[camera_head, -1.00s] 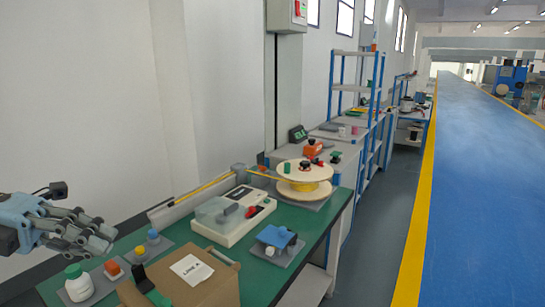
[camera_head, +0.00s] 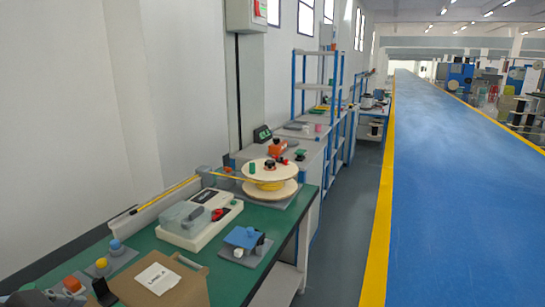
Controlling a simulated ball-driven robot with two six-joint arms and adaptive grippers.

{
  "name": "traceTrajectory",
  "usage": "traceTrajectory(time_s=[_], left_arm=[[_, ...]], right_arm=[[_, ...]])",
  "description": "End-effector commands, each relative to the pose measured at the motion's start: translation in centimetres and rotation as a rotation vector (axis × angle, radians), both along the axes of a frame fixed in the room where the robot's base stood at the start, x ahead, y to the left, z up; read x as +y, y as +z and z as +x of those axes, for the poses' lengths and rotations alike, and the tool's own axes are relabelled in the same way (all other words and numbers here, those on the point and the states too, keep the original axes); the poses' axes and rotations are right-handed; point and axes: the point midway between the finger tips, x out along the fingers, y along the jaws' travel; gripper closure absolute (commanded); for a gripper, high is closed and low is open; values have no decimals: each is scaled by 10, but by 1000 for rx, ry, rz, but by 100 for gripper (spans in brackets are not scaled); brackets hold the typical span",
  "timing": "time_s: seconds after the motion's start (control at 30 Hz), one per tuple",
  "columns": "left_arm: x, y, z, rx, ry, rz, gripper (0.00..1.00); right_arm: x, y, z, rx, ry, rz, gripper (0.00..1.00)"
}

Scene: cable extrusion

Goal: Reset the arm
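Neither of my grippers shows in the head view now, so I cannot see whether they are open or shut. The green-topped workbench (camera_head: 228,272) stands at the lower left. On it is a wooden spool (camera_head: 268,188) with yellow cable wound on its core. The yellow cable (camera_head: 172,189) runs left from the spool along a grey rail. A white and grey machine (camera_head: 200,218) with a clear cover sits in front of the cable.
Small blue, yellow and orange-topped items lie at the left. Blue-framed shelves (camera_head: 317,100) line the wall. The blue walkway (camera_head: 450,200) at the right is clear.

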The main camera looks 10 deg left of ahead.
Motion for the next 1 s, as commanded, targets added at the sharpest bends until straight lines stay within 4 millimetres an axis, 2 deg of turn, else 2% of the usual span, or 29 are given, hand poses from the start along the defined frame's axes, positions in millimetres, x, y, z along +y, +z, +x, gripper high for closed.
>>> traceTrajectory(time_s=[0.17,0.4,0.5,0.67,0.77,0.87,0.97,1.0], left_arm=[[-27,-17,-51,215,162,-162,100],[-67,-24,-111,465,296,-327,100],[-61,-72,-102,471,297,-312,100],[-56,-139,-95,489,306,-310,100],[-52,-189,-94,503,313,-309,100],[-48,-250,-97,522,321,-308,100],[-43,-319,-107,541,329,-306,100],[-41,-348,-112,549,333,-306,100]], right_arm=[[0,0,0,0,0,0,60],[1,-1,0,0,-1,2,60],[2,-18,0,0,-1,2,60],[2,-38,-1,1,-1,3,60],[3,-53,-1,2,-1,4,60],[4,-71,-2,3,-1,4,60],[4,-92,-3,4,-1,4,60],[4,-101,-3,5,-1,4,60]])
